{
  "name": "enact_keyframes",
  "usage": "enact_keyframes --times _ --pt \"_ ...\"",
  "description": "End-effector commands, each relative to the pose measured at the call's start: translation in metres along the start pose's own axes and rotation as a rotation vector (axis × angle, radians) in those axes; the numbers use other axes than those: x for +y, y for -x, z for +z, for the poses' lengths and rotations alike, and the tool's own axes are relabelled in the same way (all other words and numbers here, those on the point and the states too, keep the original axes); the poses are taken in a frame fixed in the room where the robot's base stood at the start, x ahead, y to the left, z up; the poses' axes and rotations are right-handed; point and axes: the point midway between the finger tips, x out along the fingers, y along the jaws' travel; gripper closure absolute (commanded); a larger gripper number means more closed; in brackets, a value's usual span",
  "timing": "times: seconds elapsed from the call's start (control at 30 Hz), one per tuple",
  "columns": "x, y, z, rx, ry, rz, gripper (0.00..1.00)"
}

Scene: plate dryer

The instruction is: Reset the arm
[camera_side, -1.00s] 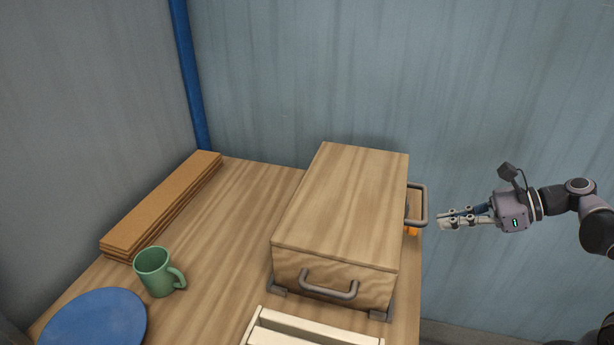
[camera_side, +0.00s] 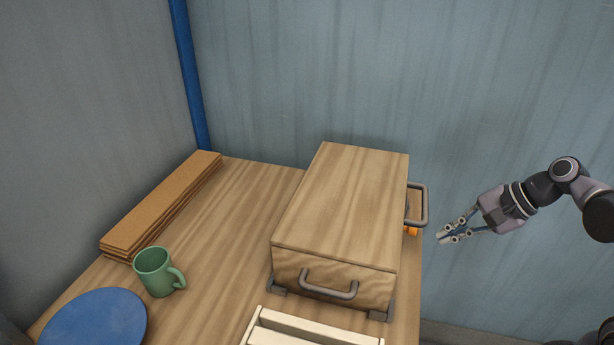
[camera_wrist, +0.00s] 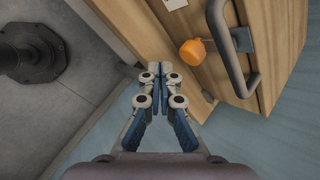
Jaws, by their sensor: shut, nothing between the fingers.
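My gripper (camera_side: 441,239) is in the air just right of the table's right edge in the side view, below and right of the box's side handle. Its fingers point left and slightly down. In the wrist view my gripper (camera_wrist: 160,68) has its fingertips together with nothing between them. It touches nothing that I can see.
A wooden box (camera_side: 345,200) stands on the table (camera_side: 240,190), with a grey side handle (camera_side: 424,205) sticking out towards my gripper. An orange object (camera_side: 412,231) sits below that handle.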

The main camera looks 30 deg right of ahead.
Motion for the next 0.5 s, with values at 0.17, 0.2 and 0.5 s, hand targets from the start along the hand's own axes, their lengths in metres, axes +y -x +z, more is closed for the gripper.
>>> enact_keyframes --times 0.17,0.2,0.5 --pt "0.001 0.009 0.013 0.157 0.607 0.099 1.0" --pt "0.0 0.012 0.015 0.189 0.742 0.121 1.0" --pt "-0.013 0.037 0.028 0.345 1.455 0.239 1.0"
